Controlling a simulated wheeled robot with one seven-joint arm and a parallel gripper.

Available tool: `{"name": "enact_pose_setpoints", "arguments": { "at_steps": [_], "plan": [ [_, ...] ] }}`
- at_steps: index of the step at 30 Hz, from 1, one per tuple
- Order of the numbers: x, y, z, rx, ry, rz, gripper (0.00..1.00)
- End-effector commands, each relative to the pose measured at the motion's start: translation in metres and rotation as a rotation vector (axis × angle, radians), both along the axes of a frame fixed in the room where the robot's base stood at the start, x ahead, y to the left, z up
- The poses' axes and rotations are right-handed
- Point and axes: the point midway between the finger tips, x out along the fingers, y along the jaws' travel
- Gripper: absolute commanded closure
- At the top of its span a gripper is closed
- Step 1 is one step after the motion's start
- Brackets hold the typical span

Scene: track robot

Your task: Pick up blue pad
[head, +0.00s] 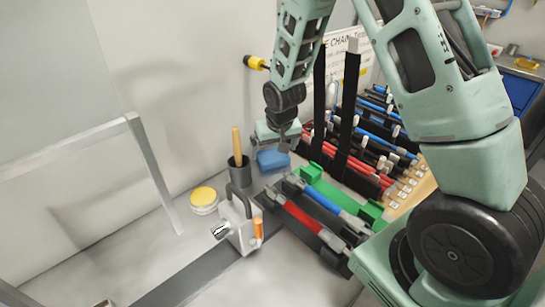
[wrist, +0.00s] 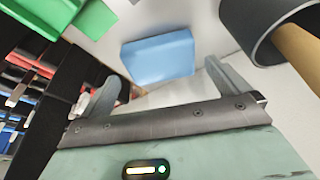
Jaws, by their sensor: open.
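The blue pad (head: 273,160) lies on the light bench top in the head view, just below my gripper (head: 280,148). In the wrist view the blue pad (wrist: 158,56) is a pale blue block beyond the open fingers of my gripper (wrist: 160,82), roughly centred between them. The fingers are apart with nothing between them. The gap between the fingertips and the pad is hard to judge in the head view.
A dark cup (head: 239,172) with a wooden handle stands left of the pad. Green blocks (head: 311,172) are to the right. A rack of red and blue tools (head: 370,140) stands behind right. A yellow-lidded jar (head: 204,198) and a grey metal device (head: 238,222) are nearer left.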

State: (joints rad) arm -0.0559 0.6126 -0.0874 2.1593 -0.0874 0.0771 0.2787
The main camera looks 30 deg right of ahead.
Motion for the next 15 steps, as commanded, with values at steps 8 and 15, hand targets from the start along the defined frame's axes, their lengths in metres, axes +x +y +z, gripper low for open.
{"name": "enact_pose_setpoints", "arguments": {
  "at_steps": [8, 15],
  "plan": [
    [0.010, -0.002, -0.026, 0.000, 0.000, 0.000, 0.00],
    [0.010, -0.002, -0.027, 0.000, -0.001, 0.000, 0.00]
  ]
}}
